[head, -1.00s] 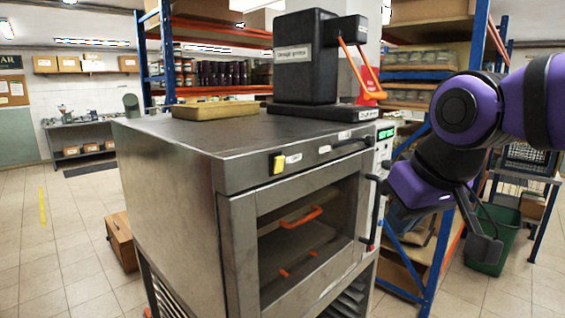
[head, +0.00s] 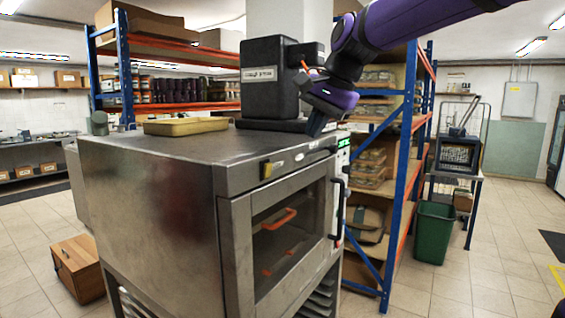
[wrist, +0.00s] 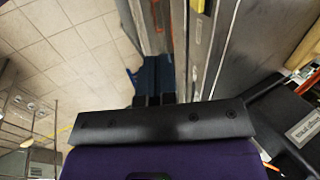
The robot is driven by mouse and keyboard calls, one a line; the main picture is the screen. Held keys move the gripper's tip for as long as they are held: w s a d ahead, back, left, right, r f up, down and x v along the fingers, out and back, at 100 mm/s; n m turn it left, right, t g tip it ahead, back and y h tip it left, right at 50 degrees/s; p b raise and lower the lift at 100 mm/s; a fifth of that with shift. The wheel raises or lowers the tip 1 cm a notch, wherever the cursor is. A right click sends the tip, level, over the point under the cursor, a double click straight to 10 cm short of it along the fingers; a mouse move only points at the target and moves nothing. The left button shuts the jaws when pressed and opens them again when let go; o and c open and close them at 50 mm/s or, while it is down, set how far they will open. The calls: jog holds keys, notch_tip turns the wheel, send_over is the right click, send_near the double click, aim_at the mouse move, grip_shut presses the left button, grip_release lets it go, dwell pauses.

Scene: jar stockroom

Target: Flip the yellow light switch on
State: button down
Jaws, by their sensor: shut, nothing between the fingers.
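The yellow switch (head: 266,170) is a small block on the front upper rim of the steel oven (head: 150,205), left of a small white label. It is too small to tell which way it is set. My gripper (head: 316,124) is above the oven's right end, in front of the black machine, pointing down. It is apart from the switch, to its right and higher. The gripper also shows in the wrist view (wrist: 153,78), with its fingers shut and empty.
A black machine (head: 268,85) with an orange lever and a yellowish tray (head: 186,126) stand on the oven. A black door handle (head: 338,205) sticks out at its right. A blue-framed shelf (head: 408,130) and green bin (head: 433,232) stand right. Floor at front right is clear.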

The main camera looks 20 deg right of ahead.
aim_at(280, 159)
jog(key=shift+w+r+m, duration=0.15)
jog(key=shift+w+m, duration=0.15)
jog(key=shift+w+a+f, duration=0.8)
jog(key=shift+w+f, duration=0.3)
jog(key=shift+f, duration=0.25)
jog(key=shift+w+a+f, duration=0.85)
jog(key=shift+w+f, duration=0.3)
jog(key=shift+f, duration=0.25)
jog(key=shift+w+a+f, duration=0.8)
jog(key=shift+w+f, duration=0.3)
jog(key=shift+f, duration=0.25)
